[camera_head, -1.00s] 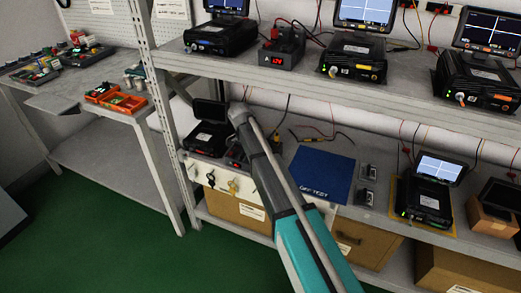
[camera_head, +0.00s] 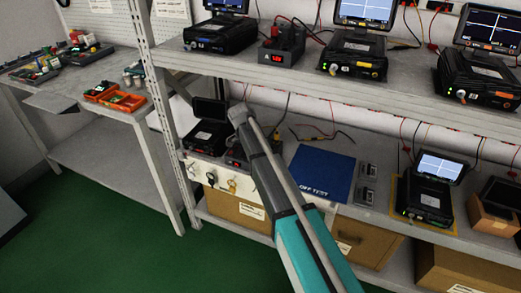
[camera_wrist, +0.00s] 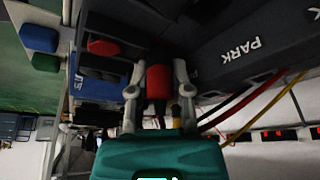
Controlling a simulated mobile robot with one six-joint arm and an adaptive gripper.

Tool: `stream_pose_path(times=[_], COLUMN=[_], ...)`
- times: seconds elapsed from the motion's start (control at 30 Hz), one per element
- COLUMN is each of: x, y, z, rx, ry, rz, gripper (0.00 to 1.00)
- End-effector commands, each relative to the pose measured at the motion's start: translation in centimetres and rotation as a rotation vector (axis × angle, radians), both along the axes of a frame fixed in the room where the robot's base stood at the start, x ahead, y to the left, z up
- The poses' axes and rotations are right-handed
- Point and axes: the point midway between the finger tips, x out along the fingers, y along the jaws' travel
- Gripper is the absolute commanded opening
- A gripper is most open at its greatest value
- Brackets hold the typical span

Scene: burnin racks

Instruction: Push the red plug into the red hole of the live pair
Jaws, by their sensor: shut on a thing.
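In the wrist view my gripper (camera_wrist: 158,68) is shut on the red plug (camera_wrist: 157,84), which sits between the two grey fingers. The plug's front end is close to a dark block with the white word PARK (camera_wrist: 240,48); I cannot tell whether they touch. A red-topped piece (camera_wrist: 103,47) shows just left of the fingers on a dark body. In the head view my arm reaches to the left part of the lower shelf and hides the gripper and plug. A small dark box (camera_head: 237,155) is partly hidden there. No red hole can be made out clearly.
A black unit with a screen (camera_head: 208,125) stands left of my arm on the lower shelf. A blue OFF TEST mat (camera_head: 322,174) lies to the right. The upper shelf edge (camera_head: 300,86) runs above. Red and yellow leads (camera_wrist: 255,105) hang near the gripper.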

Motion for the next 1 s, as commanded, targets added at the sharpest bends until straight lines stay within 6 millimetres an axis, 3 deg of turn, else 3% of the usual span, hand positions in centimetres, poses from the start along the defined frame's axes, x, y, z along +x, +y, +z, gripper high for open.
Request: stream_pose_path(times=[0.5, 0.53, 0.73, 0.97, 1.0], x=[-0.01, -0.01, 0.04, 0.11, 0.13], y=[0.02, 0.02, 0.02, 0.0, -0.01], z=[-0.27, -0.27, -0.26, -0.25, -0.25], rx=[0.0, 0.0, 0.0, 0.0, 0.0], ry=[0.0, 0.0, -0.001, -0.002, -0.002], rz=[0.0, 0.0, 0.0, 0.001, 0.001], gripper=[0.0, 0.3, 0.67, 0.67, 0.62])
